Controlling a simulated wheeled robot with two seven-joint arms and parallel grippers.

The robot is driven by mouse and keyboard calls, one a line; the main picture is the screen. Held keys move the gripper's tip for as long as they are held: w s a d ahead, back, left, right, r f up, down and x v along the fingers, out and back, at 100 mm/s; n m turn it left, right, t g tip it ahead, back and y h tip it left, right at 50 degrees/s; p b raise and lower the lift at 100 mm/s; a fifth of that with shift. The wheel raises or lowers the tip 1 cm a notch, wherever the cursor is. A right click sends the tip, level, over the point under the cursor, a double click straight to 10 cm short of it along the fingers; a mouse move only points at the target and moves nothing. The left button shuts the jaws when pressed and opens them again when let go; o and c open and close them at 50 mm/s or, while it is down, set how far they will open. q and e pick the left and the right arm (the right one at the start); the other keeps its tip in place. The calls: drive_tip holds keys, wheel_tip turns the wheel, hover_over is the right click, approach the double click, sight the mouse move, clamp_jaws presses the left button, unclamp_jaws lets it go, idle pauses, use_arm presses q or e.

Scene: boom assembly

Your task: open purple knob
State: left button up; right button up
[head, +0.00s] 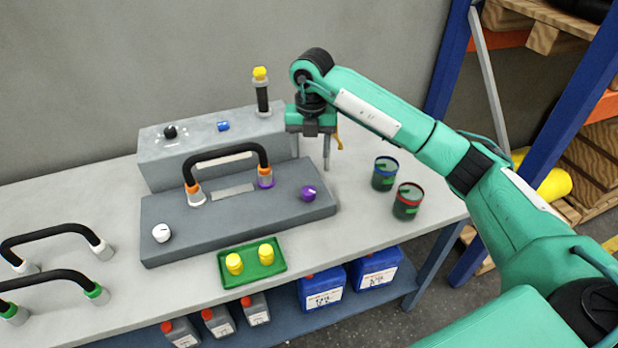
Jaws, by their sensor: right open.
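The purple knob (309,193) sits on the right part of the dark grey panel box (240,222) on the table. My right gripper (313,160) is open and empty, pointing down above and behind the knob, near the right end of the panel. It does not touch the knob. A white knob (161,233) is at the panel's left. My left gripper is not in view.
A light grey box (205,150) with a black knob, a blue knob and a yellow-topped post stands behind. A green tray (252,284) with two yellow caps lies in front. Two cans (408,202) stand right. Loose black hoses (55,232) lie left.

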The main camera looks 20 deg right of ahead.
sight(309, 190)
wheel_tip(309, 190, down, 14)
drive_tip(key=p, duration=0.3)
drive_tip(key=shift+a+p, duration=0.15)
drive_tip(key=shift+p, duration=0.2)
drive_tip(key=shift+c, duration=0.3)
drive_tip(key=c, duration=0.9)
